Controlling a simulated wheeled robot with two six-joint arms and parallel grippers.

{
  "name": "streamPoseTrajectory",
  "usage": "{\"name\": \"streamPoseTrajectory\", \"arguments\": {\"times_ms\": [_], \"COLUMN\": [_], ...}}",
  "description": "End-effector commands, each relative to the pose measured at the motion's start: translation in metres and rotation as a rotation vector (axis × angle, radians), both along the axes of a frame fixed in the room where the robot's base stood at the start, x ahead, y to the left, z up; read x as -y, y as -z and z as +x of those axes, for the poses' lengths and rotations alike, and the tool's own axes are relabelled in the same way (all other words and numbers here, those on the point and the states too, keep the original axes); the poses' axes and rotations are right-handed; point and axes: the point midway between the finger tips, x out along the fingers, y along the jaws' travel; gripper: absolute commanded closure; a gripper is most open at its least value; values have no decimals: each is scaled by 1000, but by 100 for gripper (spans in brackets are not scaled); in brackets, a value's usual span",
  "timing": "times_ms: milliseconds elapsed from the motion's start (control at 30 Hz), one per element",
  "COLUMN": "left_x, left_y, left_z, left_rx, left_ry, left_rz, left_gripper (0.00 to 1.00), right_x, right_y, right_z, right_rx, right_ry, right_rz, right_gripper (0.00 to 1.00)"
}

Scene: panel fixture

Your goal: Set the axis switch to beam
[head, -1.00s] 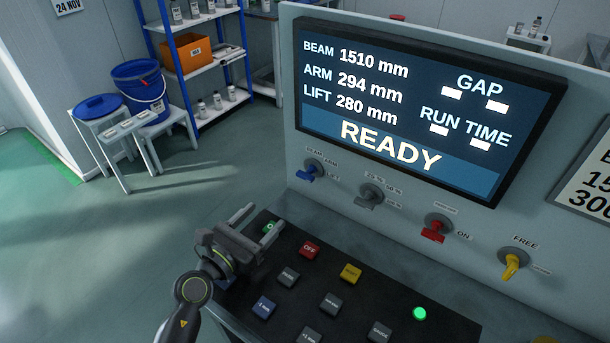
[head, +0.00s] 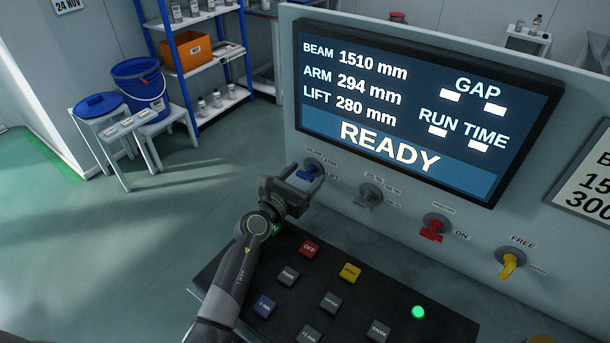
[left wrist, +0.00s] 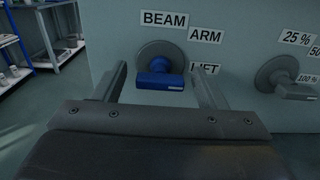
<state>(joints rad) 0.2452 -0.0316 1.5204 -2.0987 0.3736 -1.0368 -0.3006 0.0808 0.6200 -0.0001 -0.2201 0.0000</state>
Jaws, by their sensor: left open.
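The axis switch is a blue knob (head: 306,174) on a round grey base on the panel, below the display's left end. In the left wrist view the blue knob (left wrist: 160,81) has the labels BEAM (left wrist: 164,19) above, ARM (left wrist: 205,35) at upper right and LIFT (left wrist: 205,69) at right. A small white mark sits at the knob's right end, on the LIFT side. My left gripper (head: 305,180) is open in front of the switch. In the left wrist view its fingers stand on either side of the knob, with gaps. My right gripper is not in view.
A grey switch (head: 369,196), a red switch (head: 433,229) and a yellow switch (head: 509,263) follow to the right. A sloping black button console (head: 375,303) lies below. The display (head: 400,130) reads READY. Free floor lies left.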

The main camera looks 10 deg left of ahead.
Motion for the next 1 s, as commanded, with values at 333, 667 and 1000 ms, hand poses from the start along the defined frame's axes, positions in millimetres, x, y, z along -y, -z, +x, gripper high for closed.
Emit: {"name": "streamPoseTrajectory", "arguments": {"times_ms": [333,667,1000], "left_x": [3,3,3], "left_y": [0,0,-1], "left_z": [7,6,6], "left_rx": [0,0,-12], "left_ry": [0,0,1], "left_rz": [-1,-1,-26], "left_gripper": [35,70,79], "right_x": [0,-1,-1], "right_y": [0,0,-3], "right_z": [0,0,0], "right_rx": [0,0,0], "right_ry": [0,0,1], "right_rz": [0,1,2], "right_gripper": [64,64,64]}}
